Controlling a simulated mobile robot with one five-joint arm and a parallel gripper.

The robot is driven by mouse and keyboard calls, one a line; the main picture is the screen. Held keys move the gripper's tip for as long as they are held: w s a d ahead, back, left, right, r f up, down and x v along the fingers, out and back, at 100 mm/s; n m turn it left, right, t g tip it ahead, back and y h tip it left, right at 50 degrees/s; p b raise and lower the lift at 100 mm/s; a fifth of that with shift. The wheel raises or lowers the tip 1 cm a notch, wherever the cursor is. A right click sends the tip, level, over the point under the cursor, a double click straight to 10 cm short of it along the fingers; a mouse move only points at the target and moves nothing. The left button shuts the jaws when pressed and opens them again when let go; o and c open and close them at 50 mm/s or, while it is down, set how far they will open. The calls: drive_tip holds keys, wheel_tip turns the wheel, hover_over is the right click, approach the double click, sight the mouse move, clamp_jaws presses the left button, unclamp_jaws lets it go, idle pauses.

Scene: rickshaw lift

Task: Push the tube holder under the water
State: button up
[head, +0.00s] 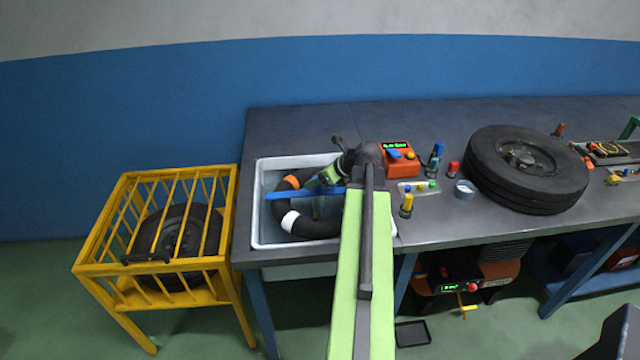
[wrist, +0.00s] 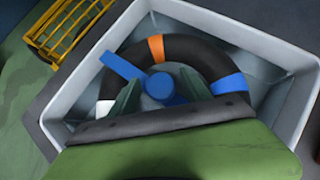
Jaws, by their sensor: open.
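The tube holder is a blue bar with a round blue knob (wrist: 159,86); in the head view its bar (head: 290,194) lies across the tube. The black inner tube (head: 284,207) has orange, white and blue bands and sits in the white sink (head: 257,222). The tube also shows in the wrist view (wrist: 195,53). My gripper (wrist: 157,92) is open, with one green finger on each side of the knob. I cannot tell whether the fingers touch it. In the head view my gripper (head: 328,178) is over the sink, partly hidden by my arm. The water level is hard to make out.
A yellow cage (head: 101,262) with a tyre stands left of the sink. On the bench right of it are an orange device (head: 399,161), small bottles, a metal cup (head: 464,189) and a large tyre (head: 526,170). An orange compressor (head: 470,272) is under the bench.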

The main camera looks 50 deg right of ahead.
clamp_jaws()
idle(0.4)
idle(1.0)
